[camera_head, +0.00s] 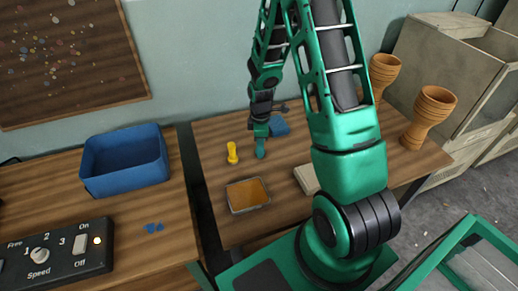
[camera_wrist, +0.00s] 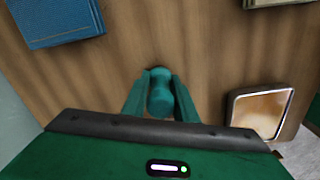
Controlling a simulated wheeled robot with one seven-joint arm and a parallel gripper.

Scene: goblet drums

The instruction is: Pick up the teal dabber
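The teal dabber (camera_head: 260,150) is a small rounded upright piece at the tip of my gripper (camera_head: 260,136), over the wooden table (camera_head: 290,205). In the wrist view, the teal dabber (camera_wrist: 160,98) sits between the two green fingers of my gripper (camera_wrist: 160,78). The fingers lie close along both its sides and look shut on it. I cannot tell whether its base is touching the table. A yellow dabber (camera_head: 232,153) stands upright just left of the teal one in the head view.
An orange-filled tray (camera_head: 248,186) lies in front, also seen at right in the wrist view (camera_wrist: 262,112). A blue flat object (camera_head: 279,125) is just behind. A pale block (camera_head: 306,179) lies to the right. Two goblet drums (camera_head: 430,112) stand farther right. A blue bin (camera_head: 124,160) is on the left table.

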